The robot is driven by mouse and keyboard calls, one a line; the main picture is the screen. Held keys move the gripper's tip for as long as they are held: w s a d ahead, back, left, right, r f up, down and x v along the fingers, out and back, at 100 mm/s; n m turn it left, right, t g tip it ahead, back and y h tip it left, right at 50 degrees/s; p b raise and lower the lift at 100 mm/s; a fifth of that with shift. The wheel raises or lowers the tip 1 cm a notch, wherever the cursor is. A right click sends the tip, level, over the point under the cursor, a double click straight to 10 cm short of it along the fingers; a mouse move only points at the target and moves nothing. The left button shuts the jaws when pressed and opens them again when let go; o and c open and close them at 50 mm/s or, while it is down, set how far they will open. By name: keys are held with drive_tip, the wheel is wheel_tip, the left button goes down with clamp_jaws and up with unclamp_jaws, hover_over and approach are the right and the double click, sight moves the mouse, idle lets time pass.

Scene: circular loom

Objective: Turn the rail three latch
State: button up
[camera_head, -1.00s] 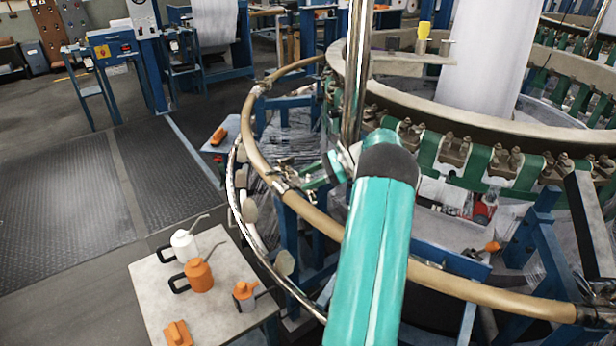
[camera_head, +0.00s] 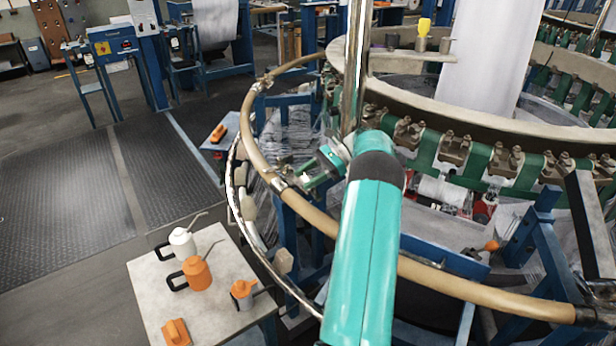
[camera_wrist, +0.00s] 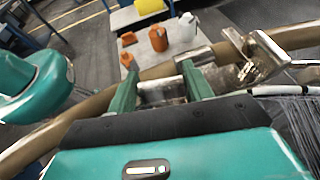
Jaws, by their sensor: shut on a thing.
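The tan rail (camera_head: 262,160) curves around the loom. A metal latch (camera_head: 280,184) sits on it, left of my arm. My gripper (camera_head: 307,179) is at this latch, small in the head view and partly hidden by my wrist. In the wrist view the two green fingers of my gripper (camera_wrist: 158,88) stand on either side of a worn metal piece of the latch (camera_wrist: 165,93) and are shut on it. More of the metal fitting (camera_wrist: 255,62) shows to the right, on the rail (camera_wrist: 90,115). I cannot tell the latch's exact angle.
A small table (camera_head: 150,290) at lower left holds a white can (camera_head: 182,242), orange cans (camera_head: 197,273) and an orange block (camera_head: 176,332). Blue loom posts (camera_head: 300,225) stand below the rail. A steel pole (camera_head: 354,70) rises behind my wrist. Open floor lies left.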

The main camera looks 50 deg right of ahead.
drive_tip(key=shift+s+d, duration=0.1)
drive_tip(key=o, duration=1.4)
wheel_tip(320, 180, up, 3)
drive_tip(key=shift+f, duration=0.15)
drive_tip(key=s+a+r, duration=0.9)
drive_tip(key=a+r, duration=0.1)
drive_tip(key=shift+s+r, duration=0.15)
drive_tip(key=shift+s, duration=0.25)
